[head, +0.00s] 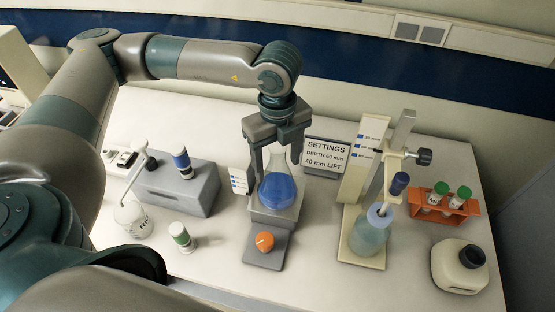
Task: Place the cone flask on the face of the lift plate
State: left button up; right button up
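The cone flask (277,190), clear glass with blue liquid, stands upright over the grey lift plate (286,213) and looks seated on its face. A lift stand with an orange knob (265,241) is under and in front of it. My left gripper (277,171) points down from above, with one finger on each side of the flask's neck. Its fingers look spread wide, with a gap to the neck; contact lower on the glass is hard to judge. The flask hides part of the plate. My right gripper is out of view.
A settings sign (325,154) stands close behind right.

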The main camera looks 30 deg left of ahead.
pick_arm(q)
jog(key=shift+r, duration=0.2)
jog(key=shift+r, duration=0.25)
notch_tip(320, 180, up, 10)
jog(key=b, duration=0.5)
jog(key=shift+r, duration=0.7)
jog(key=shift+s, duration=0.1)
